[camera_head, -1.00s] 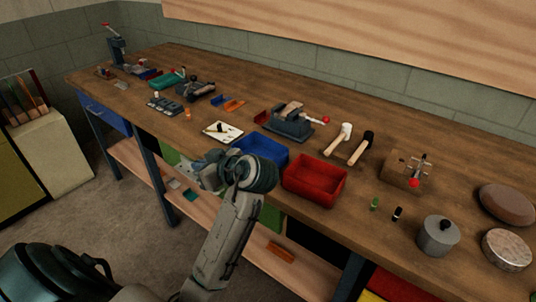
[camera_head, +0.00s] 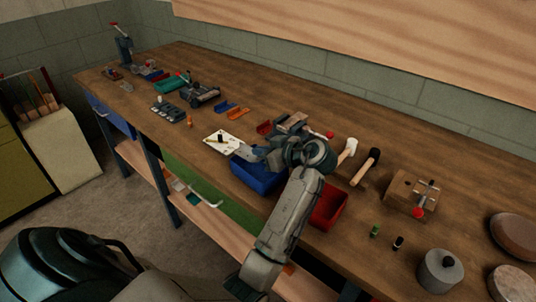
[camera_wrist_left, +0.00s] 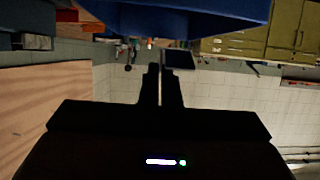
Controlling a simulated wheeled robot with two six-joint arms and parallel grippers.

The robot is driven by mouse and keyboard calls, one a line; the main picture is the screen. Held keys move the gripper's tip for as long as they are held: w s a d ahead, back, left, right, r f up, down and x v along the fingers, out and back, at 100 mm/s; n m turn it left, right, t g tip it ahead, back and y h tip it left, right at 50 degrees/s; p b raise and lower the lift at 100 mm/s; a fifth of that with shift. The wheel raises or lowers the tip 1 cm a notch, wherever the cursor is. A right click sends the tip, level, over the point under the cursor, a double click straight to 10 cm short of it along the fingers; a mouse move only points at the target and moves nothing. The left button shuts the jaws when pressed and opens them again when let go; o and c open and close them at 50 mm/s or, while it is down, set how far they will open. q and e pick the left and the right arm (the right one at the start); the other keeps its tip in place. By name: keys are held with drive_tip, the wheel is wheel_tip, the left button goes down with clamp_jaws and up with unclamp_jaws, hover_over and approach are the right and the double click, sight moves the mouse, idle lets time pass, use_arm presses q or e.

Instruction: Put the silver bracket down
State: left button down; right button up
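My left gripper (camera_head: 262,154) comes in over the blue bin (camera_head: 256,180), beside the white board (camera_head: 222,141). In the left wrist view its two fingers (camera_wrist_left: 161,78) are close together with only a thin slit between them. A small flat grey plate, which looks like the silver bracket (camera_wrist_left: 181,60), sticks out to the right at the fingertips. It seems to be pinched between them and shows dark there. In the head view I cannot clearly separate the bracket from the grey gripper. My right gripper is not in view.
A red bin (camera_head: 329,205) is partly behind my left arm. A vise (camera_head: 291,123) stands just behind the gripper, with two mallets (camera_head: 365,167) to its right. Blue (camera_head: 222,107) and orange (camera_head: 237,113) brackets lie farther left. Bare bench shows behind them.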

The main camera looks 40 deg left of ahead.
use_arm(q)
drive_tip(key=shift+w+d+f, duration=0.15)
drive_tip(key=shift+w+d, duration=0.05)
drive_tip(key=shift+w, duration=0.25)
drive_tip(key=shift+w+d+f, duration=0.1)
drive_tip(key=shift+w+d, duration=0.1)
drive_tip(key=shift+w, duration=0.25)
wheel_tip(320, 180, down, 3)
drive_tip(key=shift+p, duration=0.8)
drive_tip(key=shift+f, duration=0.1)
drive_tip(key=shift+f+b, duration=0.65)
drive_tip(key=shift+b, duration=0.05)
drive_tip(key=c, duration=1.7)
unclamp_jaws()
drive_tip(key=shift+r, duration=0.1)
